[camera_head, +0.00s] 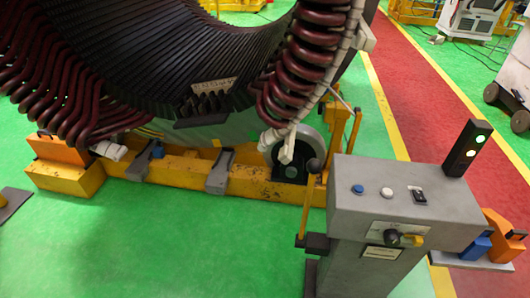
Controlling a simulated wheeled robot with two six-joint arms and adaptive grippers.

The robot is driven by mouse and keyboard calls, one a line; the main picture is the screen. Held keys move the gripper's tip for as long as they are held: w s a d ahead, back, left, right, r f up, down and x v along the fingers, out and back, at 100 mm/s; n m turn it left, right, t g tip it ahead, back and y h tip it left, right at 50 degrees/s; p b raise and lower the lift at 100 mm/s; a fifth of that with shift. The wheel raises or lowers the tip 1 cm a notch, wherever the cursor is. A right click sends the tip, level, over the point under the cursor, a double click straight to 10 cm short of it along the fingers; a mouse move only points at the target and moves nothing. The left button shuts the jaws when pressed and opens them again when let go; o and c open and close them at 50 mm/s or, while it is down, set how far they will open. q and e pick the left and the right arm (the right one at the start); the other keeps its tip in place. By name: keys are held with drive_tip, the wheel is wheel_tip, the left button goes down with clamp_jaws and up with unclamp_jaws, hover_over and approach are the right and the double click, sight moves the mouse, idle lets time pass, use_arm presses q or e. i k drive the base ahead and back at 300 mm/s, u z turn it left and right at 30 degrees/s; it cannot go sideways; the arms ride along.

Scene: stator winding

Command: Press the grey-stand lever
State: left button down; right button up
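A grey stand (405,205) with a sloping box top is at the lower right of the head view. On its left side is a lever (306,208) with a yellow rod and a dark round knob (315,166) at the top. The lever stands nearly upright, leaning slightly right, on a dark bracket (313,243). The stand's top carries a blue button (358,189), a white button (387,193) and a black switch (419,197). Its front has a dark-and-yellow knob (404,239). Neither of my grippers is in view.
A large stator with dark red coils (300,70) rests over a yellow base (255,180) behind the lever. A signal light (467,148) rises from the stand's right. An orange and blue item (498,238) sits beyond it. Green floor (160,245) is clear at front left.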

sight(314, 167)
drive_tip(key=u, duration=0.5)
drive_tip(key=i, duration=0.85)
drive_tip(key=z, duration=2.05)
